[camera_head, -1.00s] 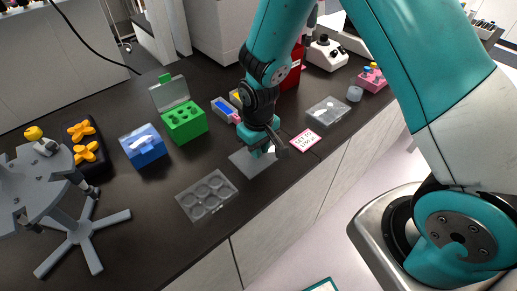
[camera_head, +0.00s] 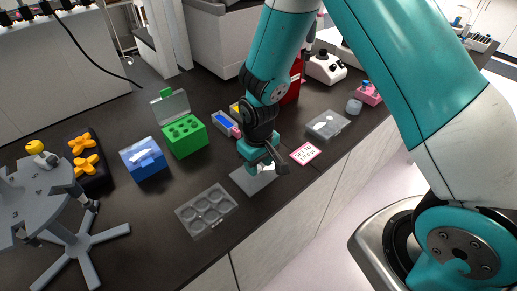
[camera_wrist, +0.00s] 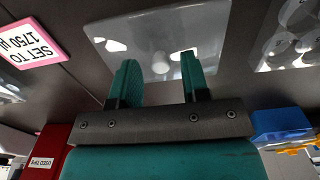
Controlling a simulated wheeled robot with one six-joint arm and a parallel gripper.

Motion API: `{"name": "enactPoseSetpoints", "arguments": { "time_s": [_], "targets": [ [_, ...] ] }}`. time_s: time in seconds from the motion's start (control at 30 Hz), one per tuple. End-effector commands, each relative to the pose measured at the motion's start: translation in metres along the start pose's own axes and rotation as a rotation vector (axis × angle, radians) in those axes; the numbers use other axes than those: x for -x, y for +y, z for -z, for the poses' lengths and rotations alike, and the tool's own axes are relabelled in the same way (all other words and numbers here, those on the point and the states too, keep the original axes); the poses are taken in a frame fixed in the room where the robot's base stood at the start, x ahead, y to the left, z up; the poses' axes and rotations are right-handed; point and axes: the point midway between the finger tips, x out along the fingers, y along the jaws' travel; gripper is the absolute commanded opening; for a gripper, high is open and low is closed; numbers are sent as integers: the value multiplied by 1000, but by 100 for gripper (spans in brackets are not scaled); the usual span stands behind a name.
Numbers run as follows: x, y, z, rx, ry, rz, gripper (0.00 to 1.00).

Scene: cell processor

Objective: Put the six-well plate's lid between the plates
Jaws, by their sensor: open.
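The clear six-well plate's lid (camera_head: 242,181) lies flat on the dark bench in the head view, between the six-well plate and the pink-edged card. In the wrist view the lid (camera_wrist: 160,20) fills the top middle, beyond my fingertips. My gripper (camera_head: 266,170) is over the lid and hides part of it. In the wrist view my gripper (camera_wrist: 160,62) is open with nothing between its fingers. The six-well plate (camera_head: 207,211) sits left of the lid, its wells facing up. A second clear plate (camera_head: 328,125) lies beyond the card to the right.
The pink-edged card (camera_head: 305,154) lies right of the lid. A green box (camera_head: 186,140) with a raised lid and a blue box (camera_head: 145,160) stand behind. A grey centrifuge-like rotor stand (camera_head: 75,235) is at left. The bench's front edge is close.

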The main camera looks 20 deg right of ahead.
Motion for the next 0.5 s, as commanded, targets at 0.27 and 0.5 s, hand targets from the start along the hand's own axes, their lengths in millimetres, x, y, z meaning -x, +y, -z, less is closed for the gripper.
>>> {"name": "enactPoseSetpoints", "arguments": {
  "time_s": [0.27,0.5],
  "targets": [
    [55,0,1,0,8,0,42],
    [97,0,1,0,4,0,42]
  ]
}}
